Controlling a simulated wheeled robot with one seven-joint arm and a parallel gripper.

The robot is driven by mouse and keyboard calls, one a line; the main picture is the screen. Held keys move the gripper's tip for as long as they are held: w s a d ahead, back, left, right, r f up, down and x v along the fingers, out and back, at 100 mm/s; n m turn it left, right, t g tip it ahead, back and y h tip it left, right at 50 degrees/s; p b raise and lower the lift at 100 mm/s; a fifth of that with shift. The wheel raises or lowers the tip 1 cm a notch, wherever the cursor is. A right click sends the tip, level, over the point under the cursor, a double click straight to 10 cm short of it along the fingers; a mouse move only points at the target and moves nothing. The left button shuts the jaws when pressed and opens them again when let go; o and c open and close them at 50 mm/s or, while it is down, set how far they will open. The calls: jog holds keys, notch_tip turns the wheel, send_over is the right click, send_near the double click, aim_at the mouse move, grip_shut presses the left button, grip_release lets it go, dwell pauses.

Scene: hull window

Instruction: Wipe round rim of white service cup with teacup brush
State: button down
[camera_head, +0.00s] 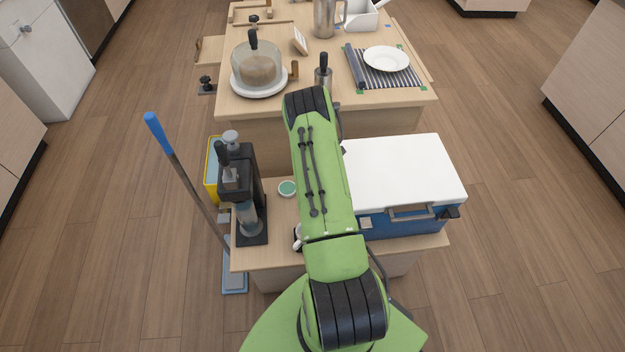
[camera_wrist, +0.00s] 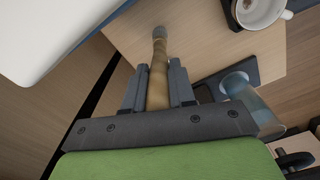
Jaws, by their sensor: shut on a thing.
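In the wrist view my gripper (camera_wrist: 157,88) is shut on the teacup brush (camera_wrist: 159,58), around its tan handle. The brush's grey tip points away from the gripper, over the wooden table top. The white service cup (camera_wrist: 262,10) is at the upper right of the wrist view, cut by the frame edge, with something brownish inside. The brush tip is apart from the cup in the picture. In the head view only a white sliver of the cup (camera_head: 298,237) shows beside my green arm, which hides the gripper and brush.
A blue cooler with a white lid (camera_head: 405,170) stands right of my arm. A black drink machine (camera_head: 239,180) with a bottle stands on the left. A blue-handled mop (camera_head: 185,180) leans at the left.

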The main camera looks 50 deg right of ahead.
jog(key=shift+r+p, duration=1.15)
jog(key=shift+r, duration=1.35)
jog(key=shift+f, duration=0.1)
